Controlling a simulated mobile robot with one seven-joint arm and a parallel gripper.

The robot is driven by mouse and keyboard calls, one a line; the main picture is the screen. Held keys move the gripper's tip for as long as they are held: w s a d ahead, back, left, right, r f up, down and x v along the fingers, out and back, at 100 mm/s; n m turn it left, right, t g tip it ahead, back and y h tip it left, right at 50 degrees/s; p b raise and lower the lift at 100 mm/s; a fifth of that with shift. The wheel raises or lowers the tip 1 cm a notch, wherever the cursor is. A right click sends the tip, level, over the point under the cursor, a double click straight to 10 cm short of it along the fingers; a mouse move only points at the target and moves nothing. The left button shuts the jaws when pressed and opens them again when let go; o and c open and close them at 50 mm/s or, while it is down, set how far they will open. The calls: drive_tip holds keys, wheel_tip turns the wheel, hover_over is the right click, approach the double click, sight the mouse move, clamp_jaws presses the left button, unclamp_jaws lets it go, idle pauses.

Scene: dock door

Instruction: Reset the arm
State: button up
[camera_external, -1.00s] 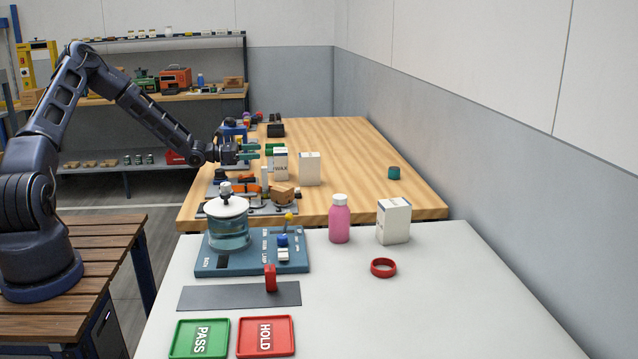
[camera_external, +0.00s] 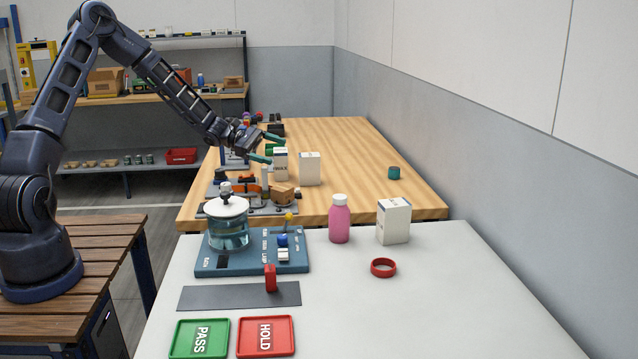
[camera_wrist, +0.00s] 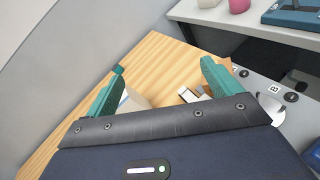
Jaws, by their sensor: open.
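My gripper (camera_external: 270,148) is above the wooden table, near its left side, with its green fingers apart and nothing between them. In the external view it points right and slightly down, close to a white box (camera_external: 281,163) with dark lettering. I cannot tell whether it touches that box. In the wrist view both green fingers of my gripper (camera_wrist: 160,85) show spread wide, with the wooden table top (camera_wrist: 150,62) between them. White boxes there are partly hidden behind the gripper body.
On the white table are a lidded glass jar (camera_external: 228,230) on a blue base, a pink bottle (camera_external: 339,220), a white carton (camera_external: 394,221), a red ring (camera_external: 383,268) and PASS and HOLD trays.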

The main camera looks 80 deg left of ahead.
drive_tip(key=d+r+m+g+h, duration=0.1)
drive_tip(key=d+r+m+g, duration=0.25)
drive_tip(key=d, duration=0.65)
drive_tip(key=d+r+m+g+h, duration=0.1)
drive_tip(key=d+r+m+g, duration=0.1)
drive_tip(key=d+m, duration=0.5)
drive_tip(key=s+d+r+m+g+y, duration=0.1)
drive_tip(key=s+d+r+m+g, duration=0.2)
drive_tip(key=d, duration=0.6)
drive_tip(key=s+d+r+m+g+y, duration=0.1)
drive_tip(key=s+d+r+m+g, duration=0.1)
drive_tip(key=s+d+r, duration=0.45)
drive_tip(key=s+d+r+m+y, duration=0.2)
drive_tip(key=s+d+m, duration=0.1)
drive_tip(key=s, duration=0.5)
drive_tip(key=s+d+r+m+y, duration=0.2)
drive_tip(key=s+d+m, duration=0.2)
drive_tip(key=s, duration=0.4)
drive_tip(key=s+d+r+m+y, duration=0.2)
drive_tip(key=s+d+m, duration=0.2)
drive_tip(key=s, duration=0.4)
drive_tip(key=shift+s+m+t, duration=0.15)
drive_tip(key=shift+m+t, duration=0.3)
